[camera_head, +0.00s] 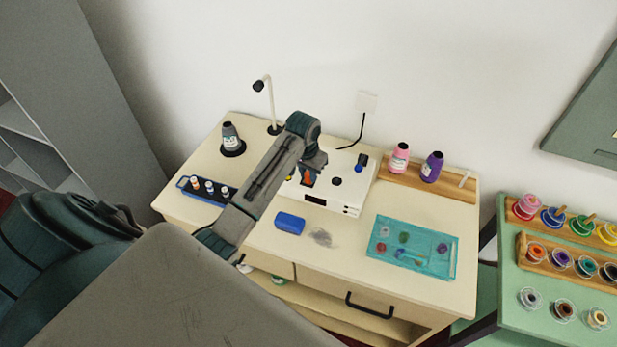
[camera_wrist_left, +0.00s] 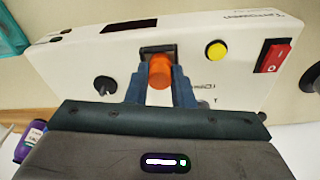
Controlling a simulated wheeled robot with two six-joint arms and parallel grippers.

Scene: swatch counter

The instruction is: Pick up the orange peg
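The orange peg (camera_wrist_left: 159,72) is at a dark slot in the front of the white instrument box (camera_wrist_left: 215,88), between the fingers of my left gripper (camera_wrist_left: 160,82). In the head view my left gripper (camera_head: 310,172) reaches down at the white box (camera_head: 333,201), and a bit of the orange peg (camera_head: 306,178) shows between its dark fingers. The fingers lie close along both sides of the peg. I cannot tell whether they press on it. The slot hides the peg's far end. My right gripper is not in view.
The box carries black knobs, a yellow button (camera_wrist_left: 216,50) and a red switch (camera_wrist_left: 275,56). On the counter are a blue block (camera_head: 290,223), a teal tray (camera_head: 440,266), a blue rack (camera_head: 221,196) with small bottles, and pink (camera_head: 399,158) and purple (camera_head: 432,167) bottles on a wooden shelf.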

